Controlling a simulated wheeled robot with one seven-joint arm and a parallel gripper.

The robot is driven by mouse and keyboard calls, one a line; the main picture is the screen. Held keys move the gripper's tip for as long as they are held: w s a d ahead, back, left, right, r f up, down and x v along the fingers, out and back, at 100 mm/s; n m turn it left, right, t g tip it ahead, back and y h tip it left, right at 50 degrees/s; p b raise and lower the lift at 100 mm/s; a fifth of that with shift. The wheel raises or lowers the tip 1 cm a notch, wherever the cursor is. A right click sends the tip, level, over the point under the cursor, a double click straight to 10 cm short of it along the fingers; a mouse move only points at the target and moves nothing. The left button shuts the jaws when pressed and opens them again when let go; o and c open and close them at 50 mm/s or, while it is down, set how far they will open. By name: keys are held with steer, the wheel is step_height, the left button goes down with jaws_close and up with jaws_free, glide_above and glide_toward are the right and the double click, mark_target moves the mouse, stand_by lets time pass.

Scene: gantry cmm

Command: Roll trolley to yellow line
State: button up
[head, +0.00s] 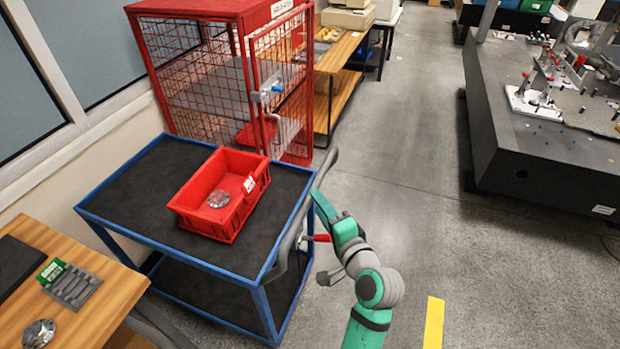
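The trolley (128,205) has a blue frame and dark upper and lower shelves, and stands left of centre in the head view. A grey curved push handle (325,165) runs along its right side. My green arm comes up from the bottom, and my gripper (302,240) is at the handle, partly hidden by the arm and the handle. I cannot tell whether its fingers are closed around the bar. A red lever-like part (318,238) shows beside it. The yellow line (433,322) is a short strip on the floor at lower right, apart from the trolley.
A red bin (238,212) holding a metal disc (219,198) rests on the trolley. A red mesh cage (195,75) stands close behind. A wooden bench (60,325) is at lower left. A dark granite table (540,150) stands at right. The floor between is clear.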

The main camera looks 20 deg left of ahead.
steer(key=x, duration=1)
steer(key=shift+w, duration=0.3)
steer(key=shift+d, duration=0.1)
jaws_close()
